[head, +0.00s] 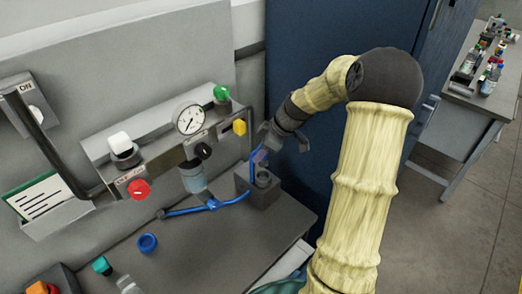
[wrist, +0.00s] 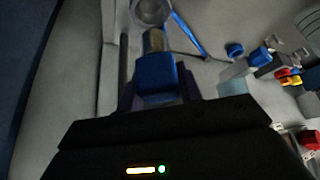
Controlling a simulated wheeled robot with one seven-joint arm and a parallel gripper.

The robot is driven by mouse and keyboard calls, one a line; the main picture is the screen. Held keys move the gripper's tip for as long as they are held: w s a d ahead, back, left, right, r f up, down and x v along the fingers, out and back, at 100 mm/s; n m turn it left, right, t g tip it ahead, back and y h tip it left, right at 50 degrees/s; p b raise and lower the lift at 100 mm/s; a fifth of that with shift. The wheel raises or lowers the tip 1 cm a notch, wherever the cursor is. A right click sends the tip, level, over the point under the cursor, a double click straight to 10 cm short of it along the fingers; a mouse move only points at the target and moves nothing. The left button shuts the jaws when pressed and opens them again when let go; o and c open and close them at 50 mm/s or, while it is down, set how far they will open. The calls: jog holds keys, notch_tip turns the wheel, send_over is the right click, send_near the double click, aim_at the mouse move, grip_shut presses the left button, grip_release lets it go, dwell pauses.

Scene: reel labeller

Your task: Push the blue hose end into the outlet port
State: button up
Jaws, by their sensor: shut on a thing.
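The blue hose (head: 232,201) lies along the bench and rises at its right end to my gripper (head: 263,150). In the wrist view my gripper (wrist: 156,92) is shut on the blue hose end (wrist: 155,72), which has a brass-coloured tip (wrist: 154,40). A grey block with a round socket (head: 263,178), apparently the outlet port, stands just below my gripper in the head view. In the wrist view a grey ring (wrist: 150,11) lies just beyond the tip. I cannot tell whether tip and ring touch.
A regulator with a gauge (head: 189,118), a yellow knob (head: 239,127) and a green knob (head: 221,92) is left of my gripper. A red button (head: 139,189) is further left. A blue ring (head: 147,242) lies on the bench (head: 205,250). A blue cabinet (head: 300,60) stands behind my arm.

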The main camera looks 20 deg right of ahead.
aim_at(256, 176)
jog(key=shift+f+b, duration=2.85)
jog(key=shift+f, duration=0.8)
jog(key=shift+f+b, duration=0.25)
jog(key=shift+b, duration=0.05)
dwell(0.4)
jog(key=shift+s+f, duration=0.1)
jog(key=shift+f, duration=0.1)
dwell(1.0)
jog(key=o, duration=0.9)
jog(key=shift+o, duration=1.1)
jog(key=shift+f, duration=0.15)
jog(key=v, duration=1.8)
jog(key=shift+w+b, duration=0.35)
jog(key=shift+b, duration=0.05)
